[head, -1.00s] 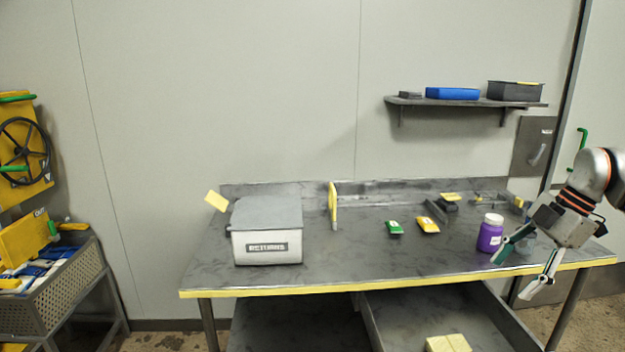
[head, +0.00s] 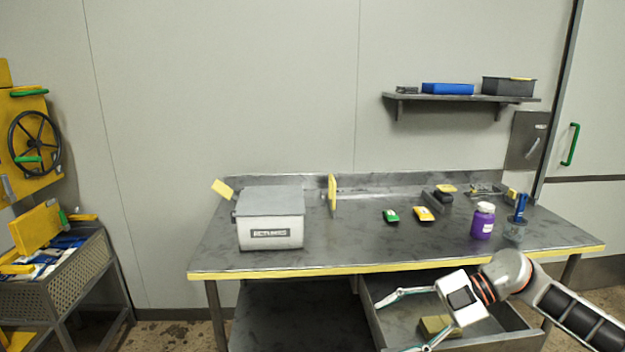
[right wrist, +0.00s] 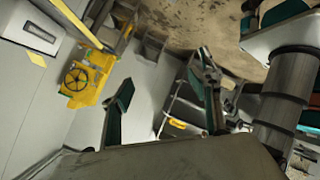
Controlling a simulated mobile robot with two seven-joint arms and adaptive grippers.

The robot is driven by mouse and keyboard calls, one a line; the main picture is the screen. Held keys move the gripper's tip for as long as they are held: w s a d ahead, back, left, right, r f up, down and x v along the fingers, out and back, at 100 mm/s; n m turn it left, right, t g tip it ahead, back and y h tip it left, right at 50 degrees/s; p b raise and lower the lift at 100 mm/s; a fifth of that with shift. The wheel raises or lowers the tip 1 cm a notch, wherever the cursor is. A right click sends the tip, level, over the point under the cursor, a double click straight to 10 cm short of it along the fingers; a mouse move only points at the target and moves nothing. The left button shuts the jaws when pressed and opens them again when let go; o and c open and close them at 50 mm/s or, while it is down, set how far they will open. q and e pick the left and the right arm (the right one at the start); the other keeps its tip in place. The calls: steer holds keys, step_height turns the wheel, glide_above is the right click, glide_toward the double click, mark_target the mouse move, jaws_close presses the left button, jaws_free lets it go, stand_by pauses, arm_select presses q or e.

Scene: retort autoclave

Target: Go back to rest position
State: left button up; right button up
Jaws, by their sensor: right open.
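My right gripper (head: 408,322) is open and empty, low in front of the workbench, below its yellow front edge and by the open drawer. Its two spread fingers also show in the right wrist view (right wrist: 160,95), with nothing between them. That view looks sideways toward the yellow machine with a handwheel (right wrist: 78,76) and the floor. My left gripper is not in the head view.
A drawer (head: 505,338) stands out below. A perforated cart (head: 75,283) is at left.

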steer(key=s+a+f+m+t+y, duration=0.1)
steer(key=s+a+t+y, duration=0.15)
steer(key=a, duration=0.35)
steer(key=s+a+f+m+t+y, duration=0.1)
steer(key=a+t+y, duration=0.1)
steer(key=a+y, duration=0.25)
steer(key=s+d+f+m+t+h+b, duration=0.1)
steer(key=s+d+f+m+t+h, duration=0.15)
steer(key=f+m+t+h, duration=0.4)
steer(key=s+d+f+m+t+h+b, duration=0.1)
steer(key=d+f+m+t+h, duration=0.35)
steer(key=f+m, duration=0.4)
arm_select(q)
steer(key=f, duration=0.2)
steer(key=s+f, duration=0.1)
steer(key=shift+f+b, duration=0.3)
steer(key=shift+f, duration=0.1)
arm_select(e)
steer(key=s+d+f+m+g+h, duration=0.2)
steer(key=s+d+f, duration=0.1)
steer(key=s+f, duration=0.4)
steer(key=s+d+f+m+g+h, duration=0.2)
steer(key=s+d+f+g+h, duration=0.1)
steer(key=s+f, duration=0.5)
steer(key=shift+s+f, duration=0.3)
steer(key=shift+s, duration=0.15)
steer(key=shift+m, duration=0.3)
